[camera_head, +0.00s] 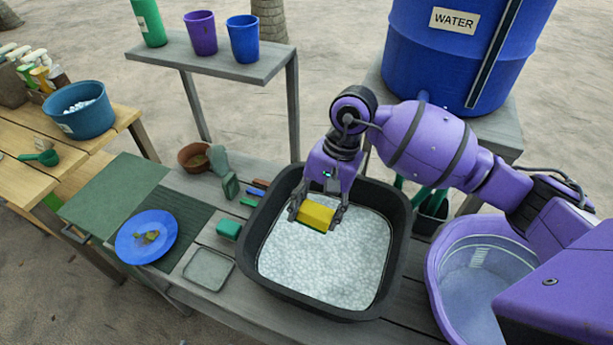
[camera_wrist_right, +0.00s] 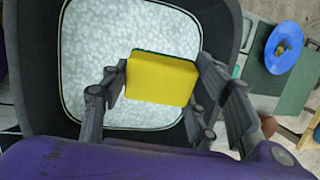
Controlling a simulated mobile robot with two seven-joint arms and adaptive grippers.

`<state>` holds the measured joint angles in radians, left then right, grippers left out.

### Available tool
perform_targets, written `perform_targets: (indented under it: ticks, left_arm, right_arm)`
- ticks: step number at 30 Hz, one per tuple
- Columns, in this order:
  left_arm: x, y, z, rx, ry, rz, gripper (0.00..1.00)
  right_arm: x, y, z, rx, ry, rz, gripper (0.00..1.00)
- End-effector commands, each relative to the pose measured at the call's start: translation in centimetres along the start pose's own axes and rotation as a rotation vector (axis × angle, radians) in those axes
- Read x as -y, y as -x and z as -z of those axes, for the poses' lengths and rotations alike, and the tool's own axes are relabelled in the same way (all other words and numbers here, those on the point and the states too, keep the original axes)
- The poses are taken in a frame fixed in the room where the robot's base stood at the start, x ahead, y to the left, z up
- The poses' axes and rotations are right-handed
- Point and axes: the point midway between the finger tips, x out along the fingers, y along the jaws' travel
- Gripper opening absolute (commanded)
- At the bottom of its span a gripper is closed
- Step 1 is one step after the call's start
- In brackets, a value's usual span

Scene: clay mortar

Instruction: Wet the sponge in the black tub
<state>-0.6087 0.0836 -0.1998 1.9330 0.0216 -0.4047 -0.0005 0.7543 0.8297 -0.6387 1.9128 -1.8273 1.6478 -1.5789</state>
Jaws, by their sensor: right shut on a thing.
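The black tub (camera_head: 258,280) stands on the grey bench and holds a white, foamy-looking surface. It also fills much of the right wrist view (camera_wrist_right: 225,25). The yellow sponge (camera_head: 317,216) with a dark green side is over the tub's middle, towards the back. My right gripper (camera_head: 316,214) is shut on the sponge, with one finger at each end; the wrist view shows the sponge (camera_wrist_right: 161,80) between the fingers. The sponge is above or at the foam; I cannot tell whether it touches. My left gripper is not in view.
A purple basin (camera_head: 435,262) of water stands right of the tub, under my right arm. A blue WATER barrel (camera_head: 425,60) stands behind. Left of the tub are a green block (camera_head: 229,230), a small tray (camera_head: 208,268) and a blue plate (camera_head: 135,248) on a drying mat.

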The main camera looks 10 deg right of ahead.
Motion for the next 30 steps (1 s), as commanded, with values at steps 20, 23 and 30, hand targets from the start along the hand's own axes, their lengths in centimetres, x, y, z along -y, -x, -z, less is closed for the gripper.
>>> perform_targets:
  ticks: [20,23,30]
  left_arm:
    - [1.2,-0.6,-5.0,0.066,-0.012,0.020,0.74]
    - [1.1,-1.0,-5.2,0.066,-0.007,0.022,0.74]
    - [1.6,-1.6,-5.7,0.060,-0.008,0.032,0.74]
  right_arm:
    - [-1.7,-9.3,2.3,0.008,-0.001,-0.007,0.35]
    - [-1.9,-10.7,2.6,0.009,-0.001,-0.008,0.35]
    - [-2.4,-13.9,3.5,0.007,-0.001,-0.008,0.35]
